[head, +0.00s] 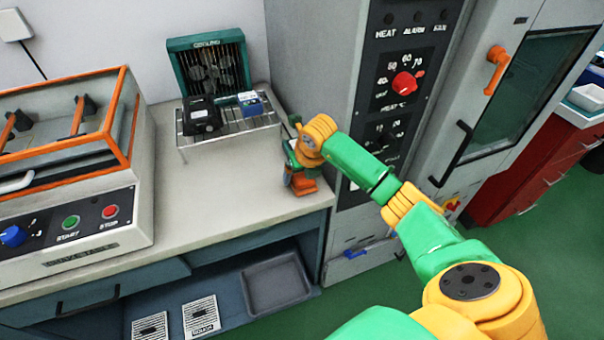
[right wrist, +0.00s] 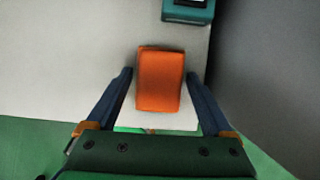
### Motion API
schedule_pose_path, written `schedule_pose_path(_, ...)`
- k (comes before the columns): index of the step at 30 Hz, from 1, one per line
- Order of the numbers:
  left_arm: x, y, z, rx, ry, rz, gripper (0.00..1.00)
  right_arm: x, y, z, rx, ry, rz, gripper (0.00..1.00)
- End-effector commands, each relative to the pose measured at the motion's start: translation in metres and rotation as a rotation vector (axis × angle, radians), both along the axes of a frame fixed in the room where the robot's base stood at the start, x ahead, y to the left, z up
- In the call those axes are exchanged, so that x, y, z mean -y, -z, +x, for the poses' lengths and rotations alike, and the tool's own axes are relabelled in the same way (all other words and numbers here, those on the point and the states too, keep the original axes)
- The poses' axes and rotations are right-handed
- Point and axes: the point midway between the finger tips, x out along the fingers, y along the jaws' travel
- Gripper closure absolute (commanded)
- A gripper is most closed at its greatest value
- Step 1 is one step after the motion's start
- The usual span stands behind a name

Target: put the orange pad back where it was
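The orange pad (head: 303,185) lies on the counter near its front right corner, just below my right gripper (head: 296,168) in the head view. In the right wrist view the pad (right wrist: 160,80) is a rounded orange block on the pale counter, near the edge. My right gripper's two dark blue fingers (right wrist: 160,92) are spread on either side of it, with a visible gap on both sides. It is open and not holding the pad. My left gripper is not in view.
A teal item (right wrist: 188,10) sits just beyond the pad. A wire rack (head: 228,137) holds a black device (head: 201,117) and a blue box (head: 250,103), before a teal fan unit (head: 208,62). A tall grey cabinet (head: 310,60) stands right. The counter (head: 215,190) is clear left of the pad.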

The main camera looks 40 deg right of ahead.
Motion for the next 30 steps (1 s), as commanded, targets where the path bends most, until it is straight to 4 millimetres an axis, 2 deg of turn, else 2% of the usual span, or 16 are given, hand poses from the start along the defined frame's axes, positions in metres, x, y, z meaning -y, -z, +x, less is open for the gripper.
schedule_pose_path(7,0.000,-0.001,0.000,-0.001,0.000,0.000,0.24,0.000,-0.001,0.000,0.000,0.000,0.000,0.00)
schedule_pose_path(11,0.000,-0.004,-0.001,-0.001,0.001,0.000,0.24,0.000,-0.010,-0.002,0.002,0.001,0.001,0.00)
schedule_pose_path(22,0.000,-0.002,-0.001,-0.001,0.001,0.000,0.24,-0.008,-0.094,-0.035,0.006,0.000,-0.002,0.00)
schedule_pose_path(25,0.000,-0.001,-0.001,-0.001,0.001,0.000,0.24,-0.010,-0.108,-0.041,0.004,0.001,0.000,0.00)
schedule_pose_path(30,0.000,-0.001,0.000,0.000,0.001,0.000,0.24,-0.011,-0.115,-0.045,0.000,0.001,-0.001,0.00)
